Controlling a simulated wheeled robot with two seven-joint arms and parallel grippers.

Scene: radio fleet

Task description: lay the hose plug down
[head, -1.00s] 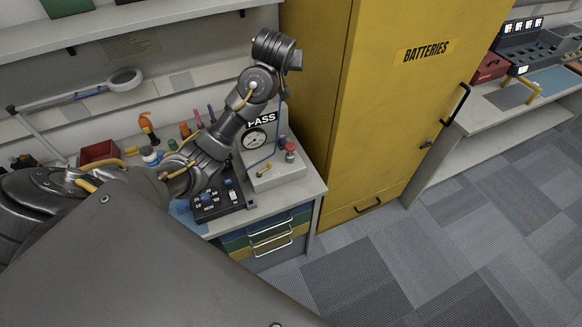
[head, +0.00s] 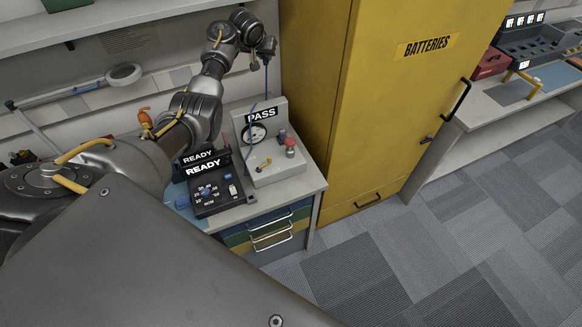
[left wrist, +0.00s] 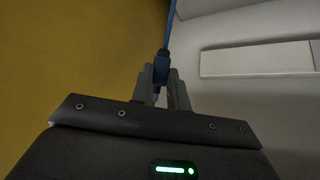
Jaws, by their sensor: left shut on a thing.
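My left gripper (head: 267,47) is raised above the bench, beside the yellow cabinet. In the left wrist view its jaws (left wrist: 164,82) are shut on the hose plug (left wrist: 161,66), a dark blue piece. The blue hose (left wrist: 170,28) runs from the plug. In the head view the hose (head: 266,82) hangs from the gripper toward the grey test unit (head: 279,180), which has a gauge and a PASS sign. The plug is too small to make out clearly in the head view. My right gripper is not in view.
A black box with a READY sign (head: 214,193) and knobs stands left of the test unit. The tall yellow BATTERIES cabinet (head: 398,110) stands close on the right. A shelf (head: 130,28) runs above the bench. My left arm hides part of the bench.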

